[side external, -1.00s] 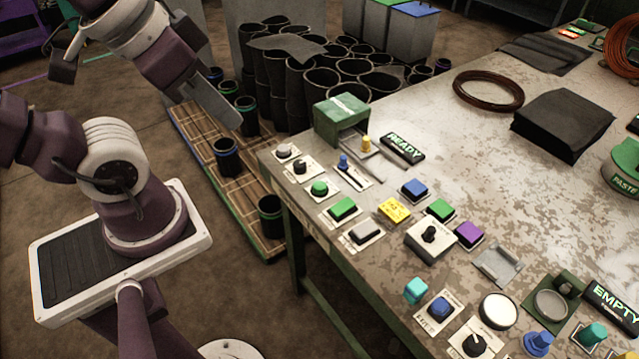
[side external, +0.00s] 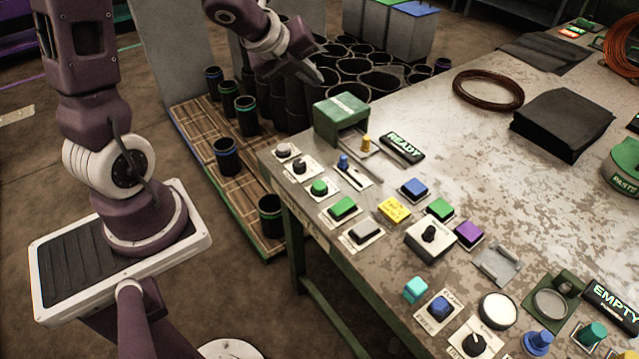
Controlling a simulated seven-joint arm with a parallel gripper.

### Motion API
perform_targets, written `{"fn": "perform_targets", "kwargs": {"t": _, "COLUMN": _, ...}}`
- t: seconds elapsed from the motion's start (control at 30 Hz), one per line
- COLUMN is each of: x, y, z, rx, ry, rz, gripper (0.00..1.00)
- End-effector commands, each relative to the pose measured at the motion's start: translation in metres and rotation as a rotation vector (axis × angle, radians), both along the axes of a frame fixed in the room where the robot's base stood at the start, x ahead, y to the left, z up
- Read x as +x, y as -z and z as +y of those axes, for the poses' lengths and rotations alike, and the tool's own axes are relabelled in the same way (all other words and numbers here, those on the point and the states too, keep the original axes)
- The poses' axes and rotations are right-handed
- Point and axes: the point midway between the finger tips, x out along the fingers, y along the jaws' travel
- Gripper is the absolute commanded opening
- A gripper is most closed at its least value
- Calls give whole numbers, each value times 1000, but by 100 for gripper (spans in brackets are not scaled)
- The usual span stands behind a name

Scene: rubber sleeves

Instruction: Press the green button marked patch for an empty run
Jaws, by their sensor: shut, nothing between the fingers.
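Several green controls sit on the worn metal table, and I cannot read a patch marking on any of them. A round green button (side external: 319,187) and a square green button (side external: 343,208) are on white plates near the table's left edge. Another square green button (side external: 439,209) is further right, beside a blue one. A teal knob (side external: 592,335) is at the lower right. A lit sign reads READY (side external: 403,148) and another reads EMPTY (side external: 614,299). My gripper (side external: 316,80) is shut and empty, above the black sleeves behind the green housing, apart from all the buttons.
A green housing (side external: 341,110) stands at the table's back left corner. A yellow block (side external: 394,209), a blue button (side external: 414,188), a purple button (side external: 469,234) and a black-knobbed box (side external: 430,240) crowd the controls. Black sleeves (side external: 226,155) stand on a pallet.

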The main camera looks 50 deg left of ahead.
Motion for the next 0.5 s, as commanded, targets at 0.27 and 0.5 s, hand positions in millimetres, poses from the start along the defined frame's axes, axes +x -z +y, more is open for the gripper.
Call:
{"fn": "perform_targets", "kwargs": {"t": 0.27, "x": -13, "y": 100, "z": -35, "rx": 89, "ry": 900, "rz": -15, "gripper": 0}}
{"fn": "perform_targets", "kwargs": {"t": 0.5, "x": -31, "y": 115, "z": -51, "rx": 76, "ry": 1119, "rz": -99, "gripper": 0}}
